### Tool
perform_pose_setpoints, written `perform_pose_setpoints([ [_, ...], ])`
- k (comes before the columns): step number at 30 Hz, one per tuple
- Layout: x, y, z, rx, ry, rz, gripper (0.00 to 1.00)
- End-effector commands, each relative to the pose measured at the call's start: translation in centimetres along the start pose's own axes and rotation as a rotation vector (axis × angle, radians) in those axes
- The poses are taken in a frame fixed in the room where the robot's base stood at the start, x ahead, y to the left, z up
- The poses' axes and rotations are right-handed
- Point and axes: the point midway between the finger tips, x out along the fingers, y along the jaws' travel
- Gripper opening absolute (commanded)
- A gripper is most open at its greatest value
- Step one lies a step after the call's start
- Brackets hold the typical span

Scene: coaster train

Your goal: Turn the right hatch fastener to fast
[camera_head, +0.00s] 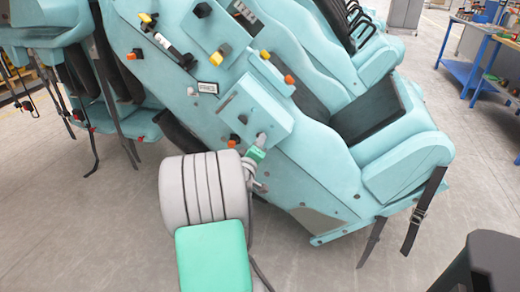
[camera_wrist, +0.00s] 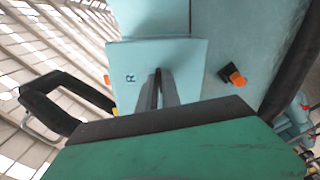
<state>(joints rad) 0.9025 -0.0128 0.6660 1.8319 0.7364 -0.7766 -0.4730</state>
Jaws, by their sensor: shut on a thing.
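The teal hatch box (camera_head: 263,108) sits on the side of the coaster car. Its face (camera_wrist: 187,58) fills the middle of the wrist view and bears a small "R" mark (camera_wrist: 131,78). My gripper (camera_head: 261,138) is at the lower right of this box. In the wrist view its two grey fingers (camera_wrist: 160,76) reach to the face just right of the "R", close together. They are shut on a small part there, which I take for the right hatch fastener; the fingers hide it, so its turned position cannot be told.
An orange knob on a black base (camera_wrist: 235,77) stands right of the box in the wrist view. A black loop handle (camera_wrist: 65,100) is at left. The open seat (camera_head: 385,110) with hanging straps (camera_head: 418,215) lies right of my arm. A blue workbench (camera_head: 470,75) stands far right.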

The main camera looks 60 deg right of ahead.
Motion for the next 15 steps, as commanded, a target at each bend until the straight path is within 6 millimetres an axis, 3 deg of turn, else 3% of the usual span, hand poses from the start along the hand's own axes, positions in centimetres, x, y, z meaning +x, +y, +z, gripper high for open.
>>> perform_pose_setpoints([
  [15, -0.09, -0.20, -0.04, 0.192, 0.001, 0.000, 0.00],
])
